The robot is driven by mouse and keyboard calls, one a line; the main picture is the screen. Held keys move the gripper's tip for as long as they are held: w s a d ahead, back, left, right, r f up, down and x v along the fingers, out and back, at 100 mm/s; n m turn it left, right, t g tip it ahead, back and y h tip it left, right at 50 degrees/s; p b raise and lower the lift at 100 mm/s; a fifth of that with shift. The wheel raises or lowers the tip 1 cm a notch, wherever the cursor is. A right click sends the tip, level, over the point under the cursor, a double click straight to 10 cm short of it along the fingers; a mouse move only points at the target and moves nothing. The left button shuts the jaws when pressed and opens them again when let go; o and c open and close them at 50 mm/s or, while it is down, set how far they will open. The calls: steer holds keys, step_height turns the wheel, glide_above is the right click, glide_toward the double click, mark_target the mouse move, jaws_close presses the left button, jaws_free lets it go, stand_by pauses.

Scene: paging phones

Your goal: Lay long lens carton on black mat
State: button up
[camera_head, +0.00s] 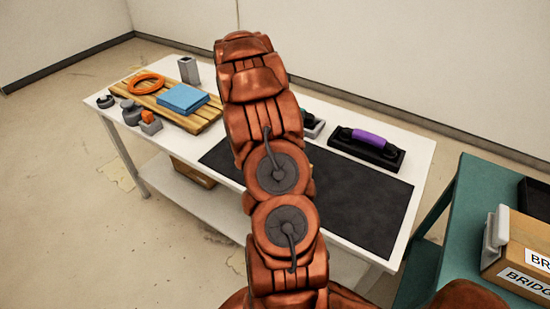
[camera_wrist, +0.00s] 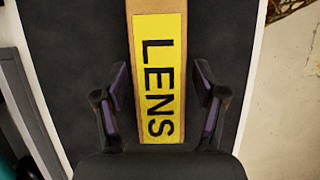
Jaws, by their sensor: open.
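The long lens carton (camera_wrist: 160,75) is a narrow brown box with a yellow LENS label. In the wrist view it lies lengthwise over the black mat (camera_wrist: 72,50), looking flat on it, and its top end runs out of the picture. My gripper (camera_wrist: 161,78) is open, with one dark finger on each side of the carton. The fingers look close to its sides; I cannot tell whether either touches. In the head view the black mat (camera_head: 365,205) covers the right part of the white table (camera_head: 420,150). My arm hides the carton and gripper there.
A black block with a purple handle (camera_head: 368,141) stands behind the mat. A wooden board (camera_head: 165,100) with an orange ring (camera_head: 146,83) and a blue box (camera_head: 184,98) lies at the table's left. A teal table (camera_head: 455,210) with a brown box (camera_head: 520,250) stands at right.

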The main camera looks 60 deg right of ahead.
steer(key=b+v, duration=0.3)
steer(key=v, duration=0.8)
steer(key=shift+w, duration=0.15)
steer(key=shift+w+r, duration=0.1)
steer(key=shift+r, duration=0.45)
steer(key=shift+a+r, duration=0.1)
steer(key=shift+a, duration=0.1)
steer(key=s+a+r+t, duration=0.1)
steer(key=s+a+r, duration=0.15)
steer(key=a, duration=0.85)
steer(key=s+a+r, duration=0.1)
steer(key=a+r, duration=0.2)
steer(key=a, duration=0.8)
steer(key=s+a+f, duration=0.1)
steer(key=s+a, duration=0.7)
steer(key=s+a+f+t, duration=0.1)
steer(key=s+a+f, duration=0.1)
steer(key=s+a, duration=0.7)
steer(key=shift+s+f+t, duration=0.2)
steer(key=shift+f+t, duration=0.1)
steer(key=shift+f, duration=0.05)
